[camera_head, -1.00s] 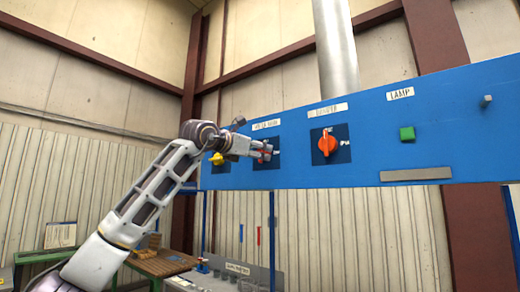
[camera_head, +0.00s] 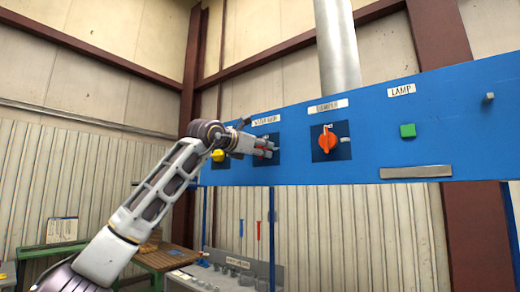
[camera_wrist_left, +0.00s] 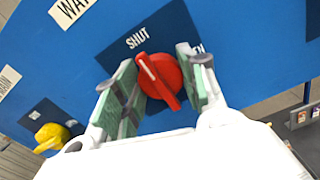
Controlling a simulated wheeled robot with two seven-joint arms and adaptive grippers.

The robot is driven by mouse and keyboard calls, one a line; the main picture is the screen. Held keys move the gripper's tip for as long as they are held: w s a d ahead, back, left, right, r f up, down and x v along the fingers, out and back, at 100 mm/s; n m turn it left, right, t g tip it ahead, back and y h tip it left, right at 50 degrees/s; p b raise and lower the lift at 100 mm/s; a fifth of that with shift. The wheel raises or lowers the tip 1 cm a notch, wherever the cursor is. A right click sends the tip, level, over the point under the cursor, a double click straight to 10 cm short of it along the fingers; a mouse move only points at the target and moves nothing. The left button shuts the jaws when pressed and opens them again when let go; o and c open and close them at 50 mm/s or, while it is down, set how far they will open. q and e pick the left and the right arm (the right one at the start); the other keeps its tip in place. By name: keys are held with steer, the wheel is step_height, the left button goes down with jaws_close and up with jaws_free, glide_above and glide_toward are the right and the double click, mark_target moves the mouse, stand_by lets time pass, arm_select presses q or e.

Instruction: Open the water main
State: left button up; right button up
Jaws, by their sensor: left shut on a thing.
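The water main valve knob is a red rotary handle with a white stripe, seen in the left wrist view (camera_wrist_left: 160,80). It sits on a dark plate (camera_wrist_left: 115,50) marked SHUT at its top, under a white label that begins WAT (camera_wrist_left: 72,10). My left gripper (camera_wrist_left: 163,85) has its green-padded fingers on both sides of the knob and is shut on it. In the head view my left gripper (camera_head: 266,148) is at the blue panel, covering most of the red knob. A second plate marking is partly hidden by a finger. My right gripper is not in view.
The blue panel (camera_head: 370,145) also carries a yellow knob (camera_head: 218,155) to the left, an orange knob (camera_head: 327,142) and a green button (camera_head: 407,130) to the right. Below stand a wooden table (camera_head: 165,258) and a grey bench (camera_head: 235,268).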

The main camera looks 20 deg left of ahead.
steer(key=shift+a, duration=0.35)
arm_select(q)
steer(key=shift+m, duration=0.3)
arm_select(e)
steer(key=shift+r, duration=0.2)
arm_select(q)
steer(key=m+p, duration=0.2)
steer(key=m, duration=0.1)
steer(key=shift+r, duration=0.1)
steer(key=m+p, duration=0.2)
steer(key=m, duration=0.3)
steer(key=shift+d, duration=0.1)
steer(key=m+p, duration=0.1)
steer(key=m, duration=0.4)
steer(key=shift+f+p, duration=0.2)
steer(key=shift+p, duration=0.15)
steer(key=m, duration=0.3)
steer(key=shift+f+m, duration=0.1)
steer(key=shift+m, duration=0.5)
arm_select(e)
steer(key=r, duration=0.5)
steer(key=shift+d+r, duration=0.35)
arm_select(q)
steer(key=shift+f, duration=0.1)
